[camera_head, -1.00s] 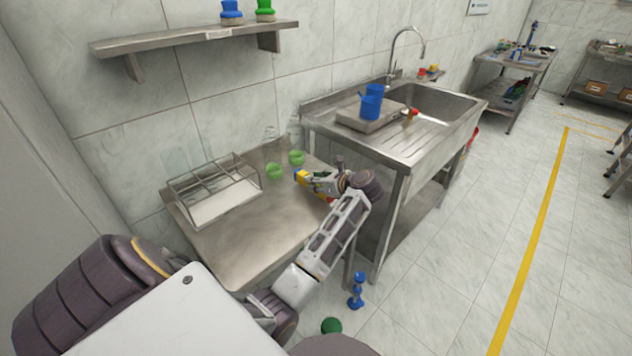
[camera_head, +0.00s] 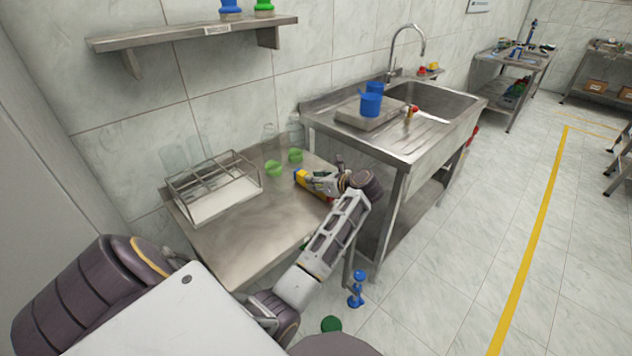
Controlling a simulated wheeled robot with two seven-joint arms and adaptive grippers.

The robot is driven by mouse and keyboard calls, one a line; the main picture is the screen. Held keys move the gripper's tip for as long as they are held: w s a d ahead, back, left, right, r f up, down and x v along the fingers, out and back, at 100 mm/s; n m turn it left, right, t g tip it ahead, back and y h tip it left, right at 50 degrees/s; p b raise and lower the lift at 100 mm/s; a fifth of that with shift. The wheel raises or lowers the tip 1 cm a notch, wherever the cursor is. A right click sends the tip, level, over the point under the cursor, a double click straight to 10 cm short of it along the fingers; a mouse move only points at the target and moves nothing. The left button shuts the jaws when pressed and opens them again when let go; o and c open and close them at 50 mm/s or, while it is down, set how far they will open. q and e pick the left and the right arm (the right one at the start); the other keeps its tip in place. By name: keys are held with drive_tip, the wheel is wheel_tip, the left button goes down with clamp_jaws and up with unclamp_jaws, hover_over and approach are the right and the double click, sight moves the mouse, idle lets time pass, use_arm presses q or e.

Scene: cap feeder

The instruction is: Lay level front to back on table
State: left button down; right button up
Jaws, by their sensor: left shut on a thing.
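My left gripper (camera_head: 318,184) is over the right part of the steel table (camera_head: 240,246). It is shut on the level (camera_head: 301,178), a small yellow body with a blue end, and a bit of red shows near the fingers. The level's far end points to the upper left, and the gripper hides much of the rest. I cannot tell whether the level touches the table. My right gripper is not in view.
A wire rack (camera_head: 212,187) stands on the table's left, with two green cups (camera_head: 274,168) and clear bottles at the back. A sink unit (camera_head: 400,140) adjoins on the right. The table's front middle is clear.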

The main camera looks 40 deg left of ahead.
use_arm(q)
drive_tip(key=shift+f+b, duration=0.35)
drive_tip(key=shift+b, duration=0.05)
drive_tip(key=c, duration=1.1)
unclamp_jaws()
drive_tip(key=shift+r, duration=5.05)
drive_tip(key=shift+r, duration=0.15)
wheel_tip(320, 180, up, 9)
drive_tip(key=p, duration=0.9)
drive_tip(key=shift+f, duration=0.2)
drive_tip(key=shift+r+p, duration=0.55)
drive_tip(key=shift+p, duration=0.05)
